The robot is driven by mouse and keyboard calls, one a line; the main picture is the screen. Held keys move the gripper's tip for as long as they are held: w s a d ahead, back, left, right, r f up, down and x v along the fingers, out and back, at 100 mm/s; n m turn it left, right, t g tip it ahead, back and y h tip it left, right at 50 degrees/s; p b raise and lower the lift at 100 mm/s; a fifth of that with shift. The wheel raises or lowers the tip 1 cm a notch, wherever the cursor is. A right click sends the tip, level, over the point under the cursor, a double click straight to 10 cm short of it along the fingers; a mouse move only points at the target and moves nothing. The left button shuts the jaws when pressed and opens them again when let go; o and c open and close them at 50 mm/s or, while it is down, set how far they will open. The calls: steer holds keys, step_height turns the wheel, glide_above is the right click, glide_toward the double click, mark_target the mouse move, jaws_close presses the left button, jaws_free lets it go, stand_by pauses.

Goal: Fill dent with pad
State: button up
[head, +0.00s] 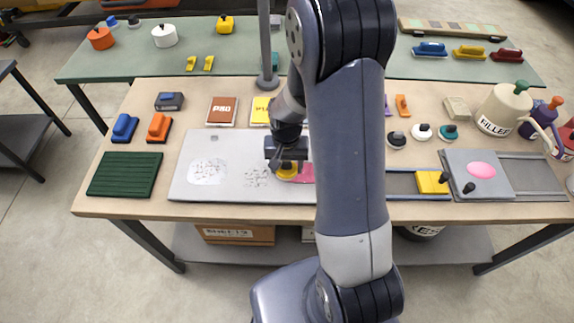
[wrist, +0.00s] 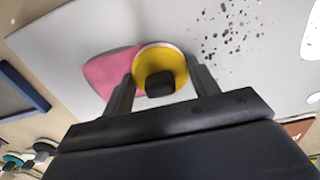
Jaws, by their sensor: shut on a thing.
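My gripper (head: 287,161) is shut on a yellow round pad (head: 288,171) with a dark knob, low over the light grey panel (head: 235,160). In the wrist view the pad (wrist: 151,63) sits between the two fingers (wrist: 160,84). A pink patch (head: 306,173) on the panel lies right beside the pad and partly under it; it also shows in the wrist view (wrist: 104,72). Whether the pad touches the panel is unclear. My arm hides the panel's right part in the head view. Any dent under the pink is not discernible.
A grey board (head: 458,160) with a pink blob (head: 481,170) lies right, beside a yellow spreader (head: 432,182). Dark speckles (head: 257,177) and a pale scuffed patch (head: 207,172) mark the panel. A green ribbed mat (head: 126,174) lies left. Filler jug (head: 504,110) stands back right.

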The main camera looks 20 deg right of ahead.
step_height(320, 180, up, 4)
steer(key=shift+s+d+f+p, duration=0.1)
steer(key=shift+d+f+p, duration=0.05)
steer(key=shift+p, duration=0.8)
steer(key=shift+r+p, duration=0.5)
steer(key=shift+r, duration=0.15)
steer(key=shift+r+p, duration=1.05)
steer(key=shift+r, duration=0.55)
